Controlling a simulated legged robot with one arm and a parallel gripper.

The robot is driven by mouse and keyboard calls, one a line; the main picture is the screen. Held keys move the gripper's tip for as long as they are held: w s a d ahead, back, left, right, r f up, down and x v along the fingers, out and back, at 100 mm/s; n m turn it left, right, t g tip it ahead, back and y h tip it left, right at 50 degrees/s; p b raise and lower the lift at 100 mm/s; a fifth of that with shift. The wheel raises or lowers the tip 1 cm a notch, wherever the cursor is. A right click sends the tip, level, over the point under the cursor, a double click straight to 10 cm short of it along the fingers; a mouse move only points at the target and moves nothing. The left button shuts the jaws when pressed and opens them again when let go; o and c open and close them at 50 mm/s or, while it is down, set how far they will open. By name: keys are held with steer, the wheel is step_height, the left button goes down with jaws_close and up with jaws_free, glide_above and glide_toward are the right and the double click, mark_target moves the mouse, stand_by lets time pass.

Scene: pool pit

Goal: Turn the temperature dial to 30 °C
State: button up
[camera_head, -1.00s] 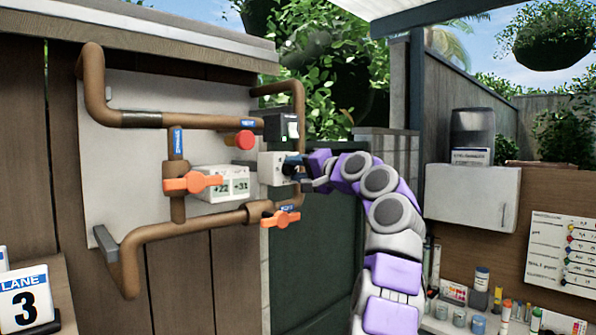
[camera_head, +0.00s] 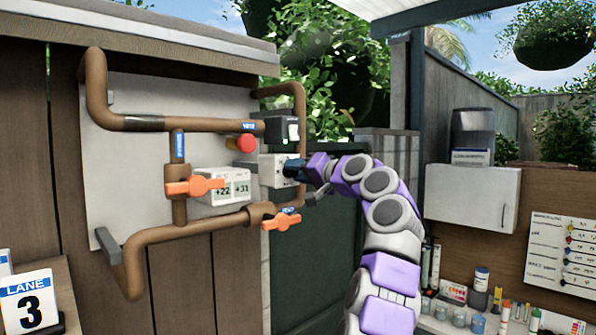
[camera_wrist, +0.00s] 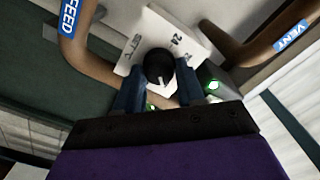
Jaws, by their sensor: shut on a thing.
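The temperature dial (camera_wrist: 159,64) is a round black knob with a white pointer mark, on a white plate (camera_wrist: 146,35) printed "SET °C" and numbers. One number reads about 24; the others are too small to tell. My gripper (camera_wrist: 158,88) has its dark blue fingers on either side of the knob, shut on it. In the head view, my gripper (camera_head: 294,169) reaches in from the right to the white dial box (camera_head: 272,170) and hides the knob. The white display (camera_head: 222,187) to the left reads +22 and what looks like +33.
Brown pipes (camera_head: 200,122) frame the panel, with orange valve handles (camera_head: 194,186) and (camera_head: 281,220) close to the box. A red button (camera_head: 241,143) and a black switch box (camera_head: 281,129) sit above. A green light (camera_wrist: 213,86) glows near the fingers.

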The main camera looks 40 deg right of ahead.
steer(key=shift+f, duration=0.3)
steer(key=o, duration=1)
steer(key=shift+w+d, duration=0.2)
steer(key=shift+s+r, duration=0.1)
steer(key=shift+s+r, duration=0.1)
steer(key=shift+s, duration=0.05)
steer(key=shift+s, duration=0.3)
steer(key=s+d+b, duration=0.1)
steer(key=s+b, duration=0.3)
steer(key=s, duration=1.2)
steer(key=shift+s+d, duration=0.2)
steer(key=shift+d, duration=0.15)
